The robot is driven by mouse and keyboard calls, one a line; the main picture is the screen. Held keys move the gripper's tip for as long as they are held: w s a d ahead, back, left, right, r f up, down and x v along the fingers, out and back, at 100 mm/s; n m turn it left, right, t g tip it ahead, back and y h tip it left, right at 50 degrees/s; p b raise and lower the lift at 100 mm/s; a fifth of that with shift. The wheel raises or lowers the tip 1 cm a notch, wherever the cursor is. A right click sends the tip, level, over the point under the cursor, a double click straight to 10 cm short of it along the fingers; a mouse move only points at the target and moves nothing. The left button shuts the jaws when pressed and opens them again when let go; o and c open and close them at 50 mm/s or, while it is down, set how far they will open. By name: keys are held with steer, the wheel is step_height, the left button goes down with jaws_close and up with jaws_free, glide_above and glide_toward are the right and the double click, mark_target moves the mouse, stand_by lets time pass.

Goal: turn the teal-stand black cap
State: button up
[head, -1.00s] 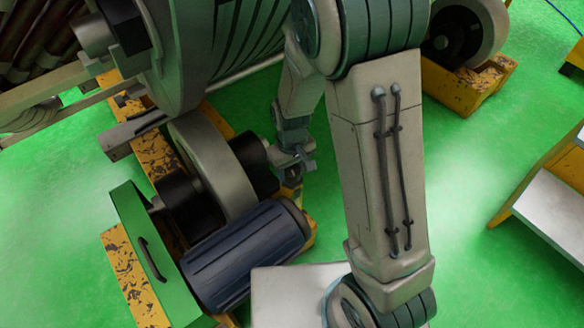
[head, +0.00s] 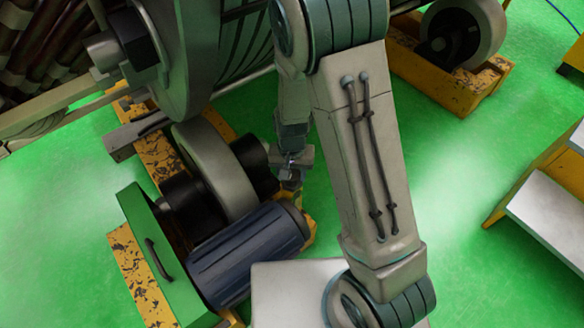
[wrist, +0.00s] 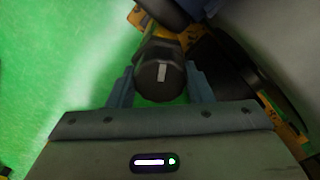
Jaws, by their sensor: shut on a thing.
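The black cap (wrist: 160,82) is in the middle of the wrist view, a dark faceted end with a short pale mark on its face. The mark stands nearly upright in that picture. My gripper (wrist: 160,68) has one blue-grey finger on each side of the cap and is shut on it. In the head view my gripper (head: 289,174) is just right of the black hub and grey wheel, above the end of the dark blue motor. The cap cannot be made out clearly there. I cannot pick out a teal stand with certainty.
A dark blue ribbed motor (head: 248,255), a grey wheel (head: 215,170) and a green box (head: 160,255) sit on a worn yellow frame (head: 137,275) close to my gripper. A large green-grey drum stands behind. The green floor (head: 455,175) to the right is open, up to a yellow-edged bench (head: 550,200).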

steer(key=m+p, duration=0.2)
steer(key=m, duration=0.2)
steer(key=shift+r+m+p, duration=0.15)
steer(key=shift+m+p, duration=1.25)
steer(key=shift+m, duration=0.9)
steer(key=shift+w, duration=0.1)
steer(key=o, duration=1)
step_height(320, 180, up, 14)
steer(key=p, duration=0.5)
steer(key=shift+f, duration=0.2)
